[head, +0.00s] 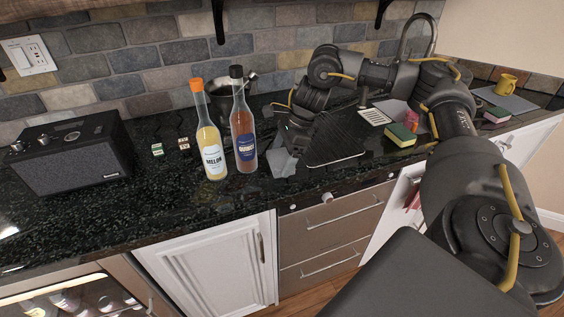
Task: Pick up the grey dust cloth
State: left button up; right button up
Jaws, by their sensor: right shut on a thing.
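The grey dust cloth (284,163) is a small, pale, crumpled piece at the middle of the black counter, just right of the dark bottle. My right gripper (289,146) reaches in from the right and points down at the cloth's upper end. It is shut on the cloth, though its dark fingertips are hard to make out against the counter. The cloth's lower part spreads at or just above the counter top; I cannot tell whether it touches. My left gripper is not in view.
A melon bottle (211,140) and a dark bottle (243,130) stand close left of the cloth, with a dark pot (224,103) behind. A black ribbed mat (338,145) lies right. A sponge (402,135), yellow mug (506,84) and black radio (75,155) also stand on the counter.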

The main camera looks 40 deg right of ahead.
jog(key=s+d+r+p, duration=0.6)
jog(key=s+d+r, duration=0.3)
jog(key=s+r, duration=0.1)
jog(key=shift+s+r, duration=0.4)
jog(key=shift+r, duration=0.25)
